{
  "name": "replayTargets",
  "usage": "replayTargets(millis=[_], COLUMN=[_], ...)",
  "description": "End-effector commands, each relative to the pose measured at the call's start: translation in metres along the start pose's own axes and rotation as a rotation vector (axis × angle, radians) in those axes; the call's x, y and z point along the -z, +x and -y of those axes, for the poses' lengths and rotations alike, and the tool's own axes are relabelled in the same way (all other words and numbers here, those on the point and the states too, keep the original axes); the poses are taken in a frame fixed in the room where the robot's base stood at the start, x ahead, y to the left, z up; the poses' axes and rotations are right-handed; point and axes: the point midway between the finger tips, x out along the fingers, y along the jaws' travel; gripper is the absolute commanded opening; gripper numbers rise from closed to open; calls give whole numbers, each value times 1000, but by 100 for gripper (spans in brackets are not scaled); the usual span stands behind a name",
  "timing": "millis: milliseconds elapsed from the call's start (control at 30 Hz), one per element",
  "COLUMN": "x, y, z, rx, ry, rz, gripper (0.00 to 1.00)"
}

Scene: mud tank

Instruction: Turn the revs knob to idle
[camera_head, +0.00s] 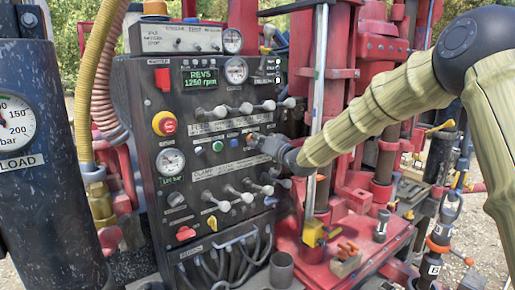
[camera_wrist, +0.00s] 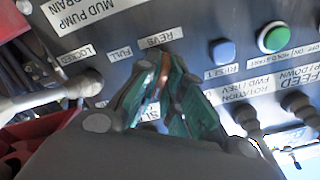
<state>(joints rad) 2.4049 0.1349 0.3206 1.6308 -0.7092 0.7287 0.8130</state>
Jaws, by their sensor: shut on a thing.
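The revs knob (camera_wrist: 164,66) shows as a thin orange-brown strip between my fingers in the wrist view, below the upside-down REVS label (camera_wrist: 155,41). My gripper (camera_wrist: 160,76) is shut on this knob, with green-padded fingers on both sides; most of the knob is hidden. A FULL label (camera_wrist: 120,53) is to the left, and a partly covered label starting "SL" is between the fingers. In the head view my gripper (camera_head: 256,140) reaches the black panel from the right. The green display (camera_head: 200,78) reads REVS 1250 rpm.
The black control panel (camera_head: 140,120) carries lever rows above and below my gripper. A blue button (camera_wrist: 222,52) and a green button (camera_wrist: 273,38) are right of the fingers in the wrist view. A red emergency button (camera_head: 165,123) is farther left. A red mast (camera_head: 355,130) stands behind my arm.

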Motion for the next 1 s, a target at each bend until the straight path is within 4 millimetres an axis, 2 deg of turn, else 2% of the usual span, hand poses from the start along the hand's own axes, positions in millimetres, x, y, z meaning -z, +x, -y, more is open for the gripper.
replayTargets(millis=[33,600,1000], x=[-5,-3,-1], y=[0,0,0], z=[-4,-2,-2], rx=[-1,-1,-2], ry=[-38,-479,-599], rz=[-1,0,2], gripper=[0,0,0])
